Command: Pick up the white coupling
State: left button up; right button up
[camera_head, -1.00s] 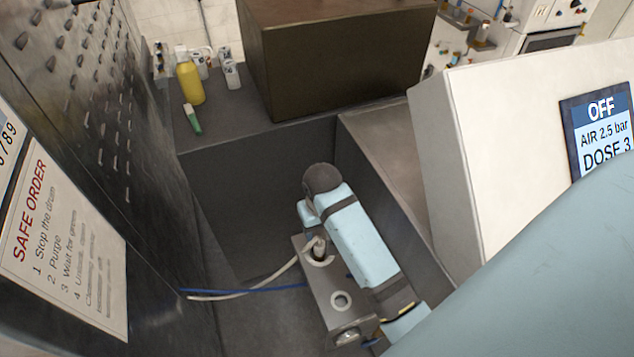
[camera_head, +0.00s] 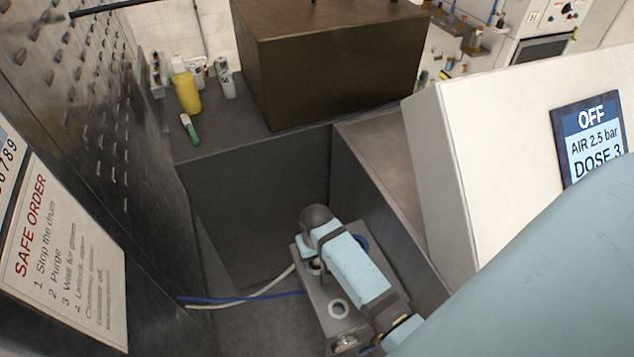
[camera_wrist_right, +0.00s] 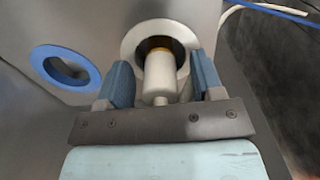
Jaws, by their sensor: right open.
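The white coupling (camera_wrist_right: 158,75) stands in a round white-rimmed opening (camera_wrist_right: 130,42) of a grey metal block, with a yellowish band at its far end. My right gripper (camera_wrist_right: 162,78) is open, its two blue finger pads on either side of the coupling. Small gaps seem to show between pads and coupling; contact cannot be told for sure. In the head view my right gripper (camera_head: 314,258) is low over the block (camera_head: 318,297), and the arm hides much of the coupling. My left gripper is not in view.
A blue ring (camera_wrist_right: 66,68) lies beside the opening. A white hose (camera_head: 245,300) and blue hose (camera_head: 215,299) run left from the block. Dark recess walls (camera_head: 265,190) and a perforated metal panel (camera_head: 95,130) bound the space.

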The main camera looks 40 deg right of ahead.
jog(key=c, duration=1.1)
jog(key=shift+o, duration=0.2)
jog(key=shift+r, duration=0.2)
